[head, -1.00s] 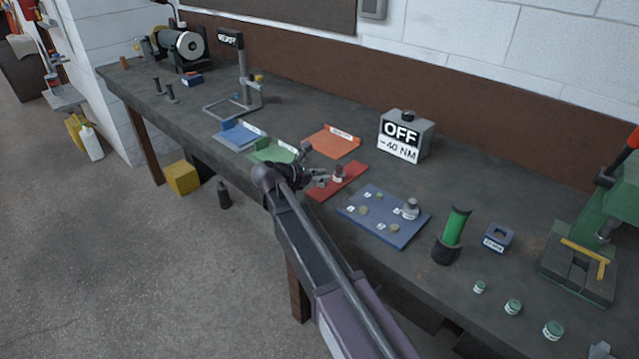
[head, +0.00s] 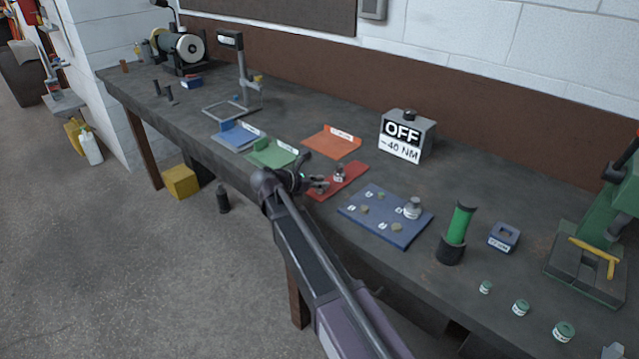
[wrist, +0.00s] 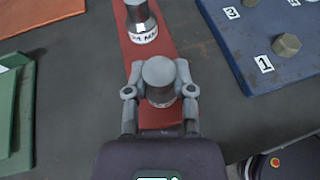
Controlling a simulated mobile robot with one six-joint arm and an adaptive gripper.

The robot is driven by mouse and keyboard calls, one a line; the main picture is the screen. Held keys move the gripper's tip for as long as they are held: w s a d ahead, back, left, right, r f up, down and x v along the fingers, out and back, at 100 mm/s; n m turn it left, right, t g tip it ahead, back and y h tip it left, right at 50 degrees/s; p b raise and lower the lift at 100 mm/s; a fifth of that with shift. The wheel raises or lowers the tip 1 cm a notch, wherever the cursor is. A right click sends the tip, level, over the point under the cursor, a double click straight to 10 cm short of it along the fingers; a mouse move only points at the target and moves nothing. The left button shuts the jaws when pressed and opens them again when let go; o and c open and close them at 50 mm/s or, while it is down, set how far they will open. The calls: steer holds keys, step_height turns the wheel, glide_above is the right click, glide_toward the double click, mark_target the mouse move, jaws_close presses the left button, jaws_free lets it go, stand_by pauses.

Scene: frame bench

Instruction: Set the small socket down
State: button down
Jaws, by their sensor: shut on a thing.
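My gripper (wrist: 160,82) is shut on a small grey metal socket (wrist: 159,72) with a rounded top, at the near end of the red mat (wrist: 157,117). Whether the socket touches the mat or hangs just above it I cannot tell. A larger socket with a "24 MM" label (wrist: 141,22) stands upright farther along the same mat. In the head view my gripper (head: 319,185) is at the left near end of the red mat (head: 352,178), with the labelled socket (head: 339,173) just beyond it. The held socket is hard to make out there.
A blue board (head: 385,232) with nuts and a socket (head: 413,207) lies to the right. Green (head: 270,154) and orange (head: 333,143) trays lie to the left and behind. A grey box reading "OFF −40 NM" (head: 407,136) stands at the back. The bench front edge is close.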

steer(key=shift+f, duration=0.25)
steer(key=shift+c, duration=2.3)
jaws_free()
steer(key=shift+r, duration=0.1)
steer(key=shift+r, duration=0.15)
steer(key=shift+s+a+r, duration=0.15)
steer(key=shift+a, duration=0.05)
steer(key=p+v, duration=0.4)
steer(key=v, duration=0.7)
steer(key=shift+s+p, duration=0.15)
steer(key=shift+p, duration=0.15)
steer(key=shift+a, duration=0.15)
